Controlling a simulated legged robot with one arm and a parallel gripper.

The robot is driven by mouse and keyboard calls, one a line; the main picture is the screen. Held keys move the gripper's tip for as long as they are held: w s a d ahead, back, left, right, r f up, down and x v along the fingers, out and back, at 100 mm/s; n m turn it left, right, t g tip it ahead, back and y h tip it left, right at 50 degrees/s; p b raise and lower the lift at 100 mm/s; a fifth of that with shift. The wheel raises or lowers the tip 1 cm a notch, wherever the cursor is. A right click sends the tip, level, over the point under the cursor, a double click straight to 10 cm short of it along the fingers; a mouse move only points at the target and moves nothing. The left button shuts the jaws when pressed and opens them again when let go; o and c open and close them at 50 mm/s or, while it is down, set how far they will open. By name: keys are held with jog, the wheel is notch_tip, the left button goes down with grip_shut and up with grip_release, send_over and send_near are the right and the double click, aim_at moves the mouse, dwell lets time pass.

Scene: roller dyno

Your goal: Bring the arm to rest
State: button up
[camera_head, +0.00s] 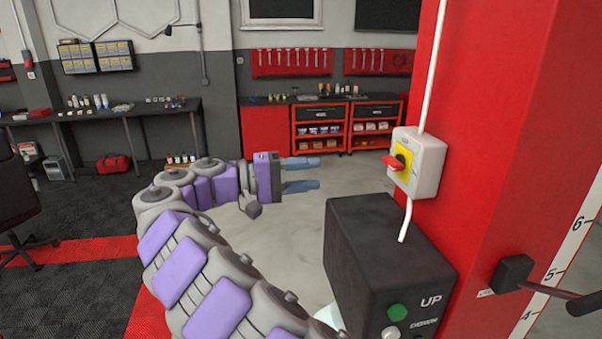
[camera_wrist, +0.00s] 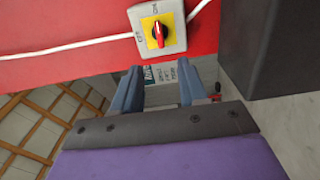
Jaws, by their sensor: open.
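My arm, purple and grey, reaches up from the bottom of the head view and bends to the right. My gripper (camera_head: 302,173) is open, with its two blue-grey fingers apart and nothing between them. It is in the air to the left of a rotary switch (camera_head: 416,162), a light grey box with a yellow plate and red knob on a red post. In the wrist view, the fingers (camera_wrist: 158,88) point toward the switch (camera_wrist: 158,28), which lies beyond the tips. A gap shows between the fingertips and the switch in the head view.
A black control box (camera_head: 370,255) with UP and DOWN buttons stands below the switch, right of my arm. The red post (camera_head: 500,130) fills the right side. A dark workbench (camera_head: 100,112) and red tool cabinets (camera_head: 320,125) stand far back. Grey floor behind my gripper is clear.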

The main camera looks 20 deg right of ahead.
jog(key=s+d+f+y, duration=0.2)
jog(key=s+d+y, duration=0.3)
jog(key=s, duration=0.7)
jog(key=s+f+y, duration=0.3)
jog(key=s+f, duration=0.3)
jog(key=s, duration=0.3)
jog(key=s+a+f+n+t+y, duration=0.3)
jog(key=s+a+f+y, duration=0.6)
jog(key=s+a+f, duration=0.8)
notch_tip(320, 180, down, 9)
jog(key=w+b, duration=0.1)
jog(key=b, duration=0.8)
jog(key=shift+w+a+r, duration=0.15)
jog(key=shift+w+a, duration=0.15)
